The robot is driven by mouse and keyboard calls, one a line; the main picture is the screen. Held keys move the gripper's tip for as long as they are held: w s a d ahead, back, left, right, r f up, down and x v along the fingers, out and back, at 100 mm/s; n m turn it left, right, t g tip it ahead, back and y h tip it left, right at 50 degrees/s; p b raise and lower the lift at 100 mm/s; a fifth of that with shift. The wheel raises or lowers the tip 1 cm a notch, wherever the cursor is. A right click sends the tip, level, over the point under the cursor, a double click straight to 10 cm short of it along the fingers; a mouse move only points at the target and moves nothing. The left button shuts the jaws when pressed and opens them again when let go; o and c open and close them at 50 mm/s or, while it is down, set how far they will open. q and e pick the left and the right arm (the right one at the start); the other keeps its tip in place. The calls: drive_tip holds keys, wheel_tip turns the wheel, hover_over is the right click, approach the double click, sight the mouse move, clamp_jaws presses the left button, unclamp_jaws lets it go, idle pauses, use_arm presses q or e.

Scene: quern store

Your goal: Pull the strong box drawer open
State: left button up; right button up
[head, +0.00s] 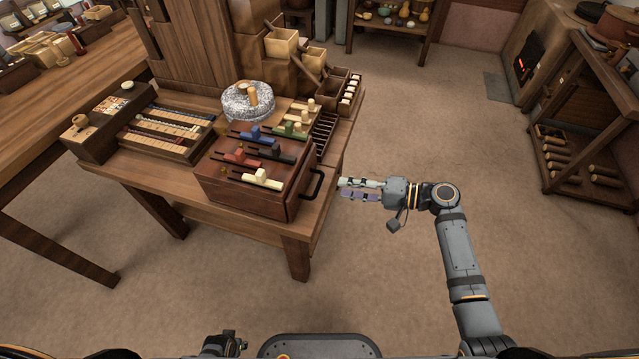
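The strong box appears to be the reddish-brown wooden box (237,196) at the front right corner of the wooden table. Its top carries several coloured slider blocks in slots. A black bar handle (318,184) stands out from its right side, and no drawer gap is visible there. My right gripper (345,189) is just right of the handle, pointing left at it. Its two fingers look apart with nothing between them, and the tips look clear of the handle. My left gripper (226,345) shows only partly at the bottom edge, far from the box; its fingers are unclear.
A grey millstone (248,101) with a wooden peg sits behind the box. A tray of rods (168,133) lies to its left. Wooden bins (283,42) stand at the back. The floor right of the table is clear up to a rack (582,120).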

sight(319, 183)
drive_tip(key=x, duration=0.9)
drive_tip(key=shift+d+f, duration=0.1)
clamp_jaws()
